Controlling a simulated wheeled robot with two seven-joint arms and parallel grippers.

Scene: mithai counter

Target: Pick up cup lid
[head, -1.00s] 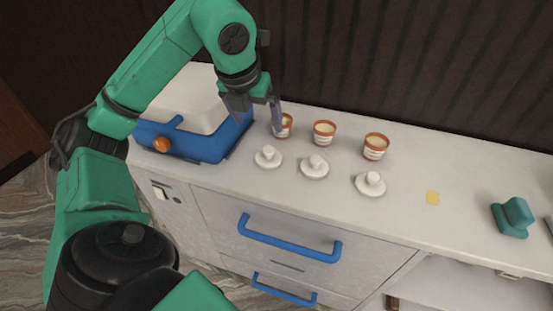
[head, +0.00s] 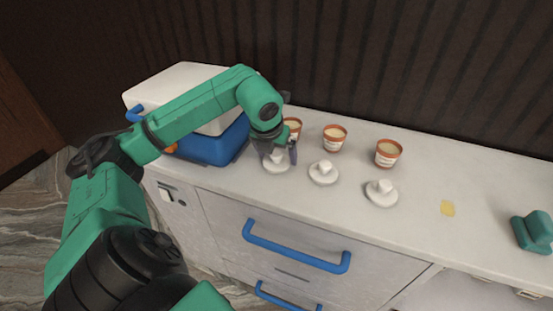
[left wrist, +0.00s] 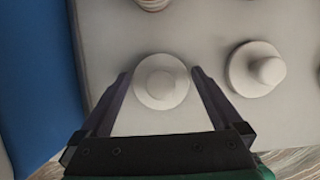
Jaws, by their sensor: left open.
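Several white cup lids with knobs lie in a row on the counter: a left lid (head: 275,165), a middle lid (head: 323,173) and a right lid (head: 381,194). My left gripper (head: 279,156) is open over the left lid and partly hides it. In the left wrist view the left lid (left wrist: 161,82) lies between the two open fingers of the gripper (left wrist: 160,85). The middle lid (left wrist: 256,70) is to their right. Terracotta cups stand behind the lids: a left cup (head: 292,127), partly hidden, a middle cup (head: 334,138) and a right cup (head: 388,153). My right gripper is not in view.
A blue and white box (head: 215,145) stands left of the lids, close to my left arm. A yellow patch (head: 448,208) and a teal object (head: 534,231) are on the counter (head: 430,180) at right. Blue drawer handles (head: 295,248) stick out in front.

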